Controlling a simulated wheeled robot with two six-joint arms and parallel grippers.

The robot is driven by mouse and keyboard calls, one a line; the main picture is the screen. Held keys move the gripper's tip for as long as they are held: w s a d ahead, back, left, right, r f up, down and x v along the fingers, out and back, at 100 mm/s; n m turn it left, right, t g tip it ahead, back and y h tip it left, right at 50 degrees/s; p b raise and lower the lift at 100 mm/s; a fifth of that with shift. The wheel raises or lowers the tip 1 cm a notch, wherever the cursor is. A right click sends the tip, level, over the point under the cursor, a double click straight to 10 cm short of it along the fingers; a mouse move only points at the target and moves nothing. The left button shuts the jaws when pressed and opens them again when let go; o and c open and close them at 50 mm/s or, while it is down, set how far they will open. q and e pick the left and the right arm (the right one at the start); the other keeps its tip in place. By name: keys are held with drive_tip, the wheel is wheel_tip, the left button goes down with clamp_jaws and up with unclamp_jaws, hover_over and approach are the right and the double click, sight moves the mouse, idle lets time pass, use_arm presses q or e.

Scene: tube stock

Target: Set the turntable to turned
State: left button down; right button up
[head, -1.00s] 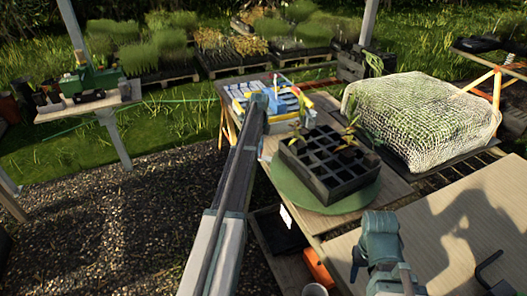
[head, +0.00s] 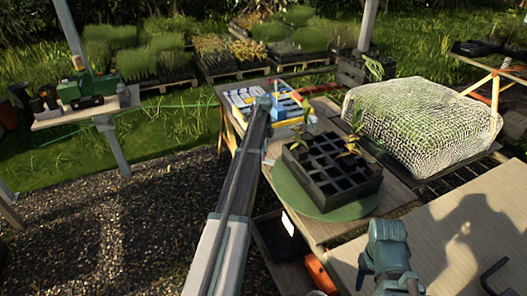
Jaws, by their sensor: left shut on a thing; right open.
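The turntable is a round green disc (head: 284,186) on the wooden table. A black cell tray (head: 328,185) sits on it, turned with a corner towards me, holding two seedlings (head: 351,142). My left arm reaches up from the bottom past the disc's left side. My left gripper (head: 287,107) is beside the box of tubes, behind the tray. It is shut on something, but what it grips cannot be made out. My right gripper (head: 364,272) is open and empty, low in front of the disc.
An open box of tubes (head: 242,97) stands at the table's far end. A net-covered mound (head: 420,120) is at the right. A wooden board (head: 450,225) fills the lower right. A green toy-like machine (head: 90,87) stands on the left shelf.

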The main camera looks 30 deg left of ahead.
use_arm(q)
drive_tip(key=c, duration=0.7)
unclamp_jaws()
drive_tip(key=shift+w, duration=0.35)
drive_tip(key=shift+o, duration=0.2)
drive_tip(key=shift+s, duration=0.1)
drive_tip(key=shift+r, duration=0.15)
use_arm(e)
drive_tip(key=shift+r, duration=0.2)
use_arm(q)
drive_tip(key=shift+r+p, duration=0.6)
drive_tip(key=shift+p, duration=0.1)
wheel_tip(320, 180, up, 12)
drive_tip(key=p, duration=1.2)
drive_tip(key=shift+r, duration=0.15)
use_arm(e)
wheel_tip(320, 180, up, 14)
drive_tip(key=shift+f, duration=0.25)
